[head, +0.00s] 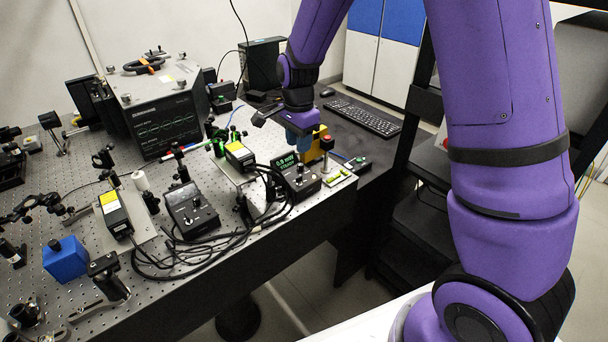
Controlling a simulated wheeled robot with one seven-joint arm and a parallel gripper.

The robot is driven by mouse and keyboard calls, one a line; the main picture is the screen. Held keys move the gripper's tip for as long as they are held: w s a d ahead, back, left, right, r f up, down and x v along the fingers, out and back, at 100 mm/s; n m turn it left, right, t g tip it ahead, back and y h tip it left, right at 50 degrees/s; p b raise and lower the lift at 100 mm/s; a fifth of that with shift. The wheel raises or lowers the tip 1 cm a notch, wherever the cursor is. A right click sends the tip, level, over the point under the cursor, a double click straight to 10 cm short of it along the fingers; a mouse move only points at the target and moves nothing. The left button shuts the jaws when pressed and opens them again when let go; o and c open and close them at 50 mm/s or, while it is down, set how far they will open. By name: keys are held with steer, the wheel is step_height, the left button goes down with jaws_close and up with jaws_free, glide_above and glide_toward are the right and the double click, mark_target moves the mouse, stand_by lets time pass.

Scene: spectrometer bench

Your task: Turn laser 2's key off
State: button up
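Two small black laser heads with yellow labels stand on the optical bench (75,205): one at the left (113,213) and one near the middle (239,155). My gripper (301,123) is above the right part of the bench, just behind the right control box. Its fingertips are too small and partly hidden to show whether they are open.
A box with a red button (327,143) stands by my gripper. Loose black cables (215,245) lie along the front edge. A keyboard (365,117) lies at the right. Optics and a blue block (66,259) fill the left.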

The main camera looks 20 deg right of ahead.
mark_target(299, 177)
step_height(299, 177, down, 11)
steer(key=shift+r, duration=0.1)
stand_by(0.4)
jaws_close()
